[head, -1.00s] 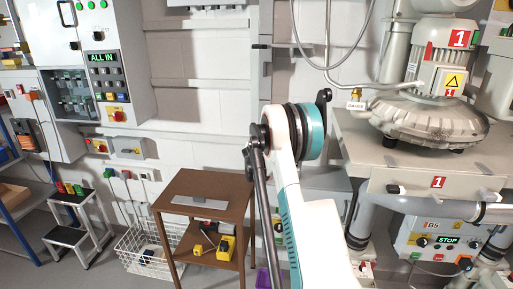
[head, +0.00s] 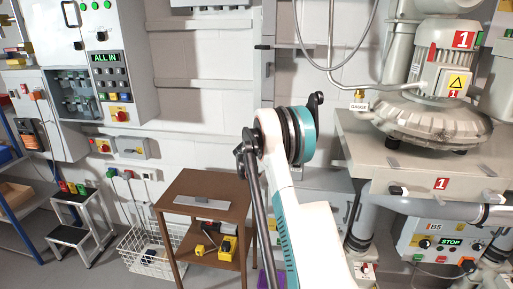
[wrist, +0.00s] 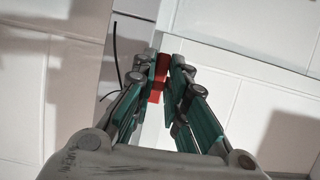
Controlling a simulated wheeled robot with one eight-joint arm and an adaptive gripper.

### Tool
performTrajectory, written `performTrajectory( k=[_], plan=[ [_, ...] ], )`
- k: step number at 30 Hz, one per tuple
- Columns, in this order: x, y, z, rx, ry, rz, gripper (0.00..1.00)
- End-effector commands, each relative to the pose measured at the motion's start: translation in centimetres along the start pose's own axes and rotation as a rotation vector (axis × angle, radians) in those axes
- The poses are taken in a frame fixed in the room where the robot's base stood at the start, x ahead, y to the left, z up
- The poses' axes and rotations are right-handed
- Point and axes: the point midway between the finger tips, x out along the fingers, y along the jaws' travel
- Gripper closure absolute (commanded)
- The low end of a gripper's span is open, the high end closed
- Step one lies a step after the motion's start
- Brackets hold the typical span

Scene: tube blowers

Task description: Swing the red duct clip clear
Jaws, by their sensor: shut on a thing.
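The red duct clip (wrist: 154,92) shows in the wrist view as a small red piece between and behind the fingertips. My gripper (wrist: 167,88) has its green-padded fingers closed in on it, shut on the clip. The fingers hide part of the clip, so its full shape cannot be told. A pale upright edge (wrist: 150,134) runs just behind the fingertips. In the head view my arm stands in the middle of the picture, and neither my gripper nor the clip can be made out there.
A blower marked 1 (head: 440,120) sits on a grey stand (head: 400,160) at right. A brown side table (head: 190,185) and a wire basket (head: 142,250) stand left of my arm. A control cabinet (head: 120,60) and step stool (head: 72,235) are farther left.

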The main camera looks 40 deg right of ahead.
Motion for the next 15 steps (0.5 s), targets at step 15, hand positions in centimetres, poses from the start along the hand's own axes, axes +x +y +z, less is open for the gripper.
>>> performTrajectory(
  k=[15],
  plan=[
    [0.00,-0.02,0.10,0.001,-0.001,0.000,0.68]
  ],
)
